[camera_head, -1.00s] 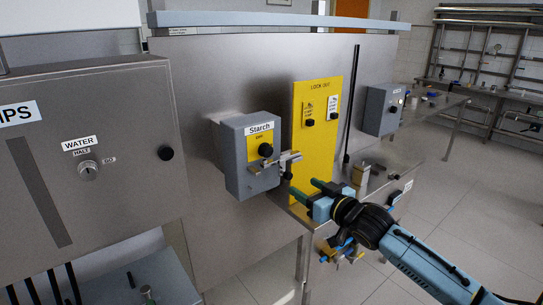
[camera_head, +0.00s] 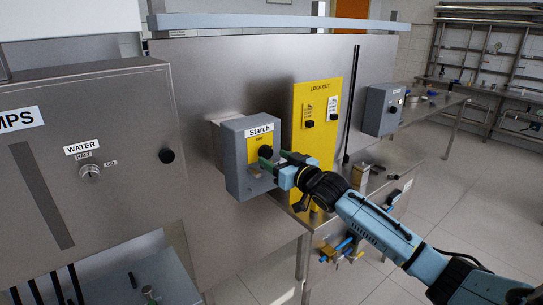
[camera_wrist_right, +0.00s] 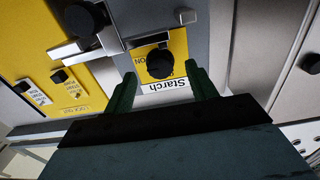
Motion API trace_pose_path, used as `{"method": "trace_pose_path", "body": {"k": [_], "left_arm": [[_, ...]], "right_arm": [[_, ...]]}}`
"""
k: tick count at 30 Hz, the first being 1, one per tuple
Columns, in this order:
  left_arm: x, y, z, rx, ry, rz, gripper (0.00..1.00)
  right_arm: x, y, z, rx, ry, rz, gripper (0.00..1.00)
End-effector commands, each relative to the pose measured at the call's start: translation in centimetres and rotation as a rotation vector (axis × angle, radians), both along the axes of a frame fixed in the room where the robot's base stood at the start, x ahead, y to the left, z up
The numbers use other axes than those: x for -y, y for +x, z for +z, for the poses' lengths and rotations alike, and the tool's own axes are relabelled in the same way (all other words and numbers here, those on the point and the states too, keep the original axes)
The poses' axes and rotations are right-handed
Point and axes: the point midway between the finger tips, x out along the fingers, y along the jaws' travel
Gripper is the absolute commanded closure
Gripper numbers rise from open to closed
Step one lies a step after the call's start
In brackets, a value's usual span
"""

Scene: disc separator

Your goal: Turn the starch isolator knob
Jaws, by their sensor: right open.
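The grey Starch isolator box (camera_head: 238,170) hangs on the steel panel, with a white "Starch" label and a yellow plate. Its black round knob (camera_head: 265,152) is partly covered by my right gripper (camera_head: 267,163), whose fingertips are close to it. In the right wrist view the knob (camera_wrist_right: 160,63) sits between the two green fingertips of my open gripper (camera_wrist_right: 159,82), just past their ends. There is a gap on each side, and contact cannot be told. My left gripper is not in view.
A metal bracket (camera_wrist_right: 95,40) with a black knob-like part juts out beside the box. The yellow lock-out board (camera_head: 318,95) is to the right, and another grey box (camera_head: 380,110) lies beyond it. The WATER panel (camera_head: 120,110) is at left.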

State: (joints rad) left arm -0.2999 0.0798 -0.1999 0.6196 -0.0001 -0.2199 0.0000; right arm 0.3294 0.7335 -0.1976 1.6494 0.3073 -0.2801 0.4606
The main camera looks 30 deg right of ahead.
Motion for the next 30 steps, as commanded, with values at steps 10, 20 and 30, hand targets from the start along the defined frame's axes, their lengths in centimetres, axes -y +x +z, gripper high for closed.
{"method": "trace_pose_path", "body": {"k": [10,20,30], "left_arm": [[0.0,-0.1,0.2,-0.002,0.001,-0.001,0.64],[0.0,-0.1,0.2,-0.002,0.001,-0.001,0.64],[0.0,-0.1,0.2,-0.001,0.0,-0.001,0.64]], "right_arm": [[-0.2,2.4,0.0,0.0,0.001,0.0,0.43],[-0.2,2.4,-0.1,0.0,0.001,0.0,0.52],[-0.2,2.4,0.0,0.0,0.0,0.0,0.88]]}}
